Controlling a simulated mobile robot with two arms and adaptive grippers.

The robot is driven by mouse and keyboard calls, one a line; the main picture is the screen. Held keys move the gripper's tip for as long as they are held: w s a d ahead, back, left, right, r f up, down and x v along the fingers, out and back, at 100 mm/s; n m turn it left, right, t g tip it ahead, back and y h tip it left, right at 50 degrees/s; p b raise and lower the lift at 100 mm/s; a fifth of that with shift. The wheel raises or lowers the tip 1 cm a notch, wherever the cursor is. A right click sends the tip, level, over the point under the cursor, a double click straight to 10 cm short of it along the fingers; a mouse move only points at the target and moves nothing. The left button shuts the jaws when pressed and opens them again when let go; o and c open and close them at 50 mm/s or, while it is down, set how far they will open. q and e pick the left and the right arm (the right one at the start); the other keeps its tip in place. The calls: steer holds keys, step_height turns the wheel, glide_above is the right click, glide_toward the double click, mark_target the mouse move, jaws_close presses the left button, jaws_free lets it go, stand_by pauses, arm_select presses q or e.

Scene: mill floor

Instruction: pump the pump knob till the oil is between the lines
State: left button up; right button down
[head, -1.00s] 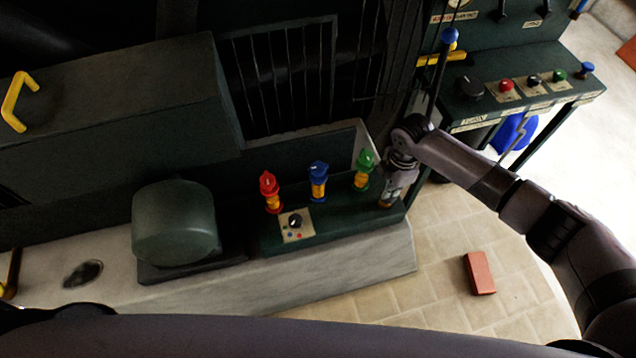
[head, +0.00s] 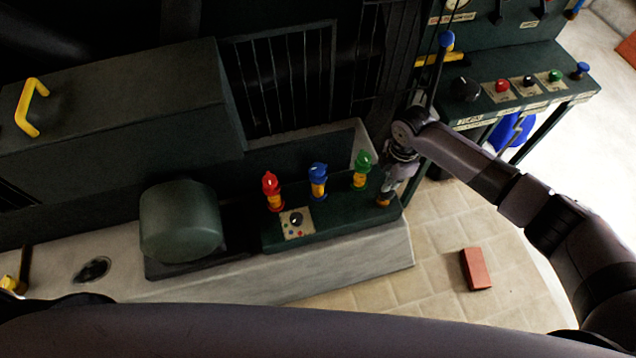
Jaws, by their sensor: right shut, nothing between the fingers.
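A dark green panel (head: 330,225) on a stone ledge carries three oilers with amber bodies, capped red (head: 271,188), blue (head: 318,180) and green (head: 361,170). My right gripper (head: 386,190) points down at the panel's right end, shut and empty. Just under its fingertips is a small amber-and-dark part (head: 383,201), partly hidden; I cannot tell whether it is the pump knob or whether the fingers touch it. A small plate with a black dial (head: 296,219) sits in front of the oilers. Oil level and lines are too small to read. My left gripper is not in view.
A rounded green housing (head: 180,222) stands left of the panel. A control desk (head: 470,108) with coloured buttons stands at the upper right, behind my right arm. A red brick (head: 476,268) lies on the tiled floor, which is otherwise clear there.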

step_height(320, 180, up, 3)
steer(key=shift+f+p, duration=0.2)
steer(key=shift+p, duration=1.05)
steer(key=shift+r+p, duration=0.5)
steer(key=shift+r, duration=0.75)
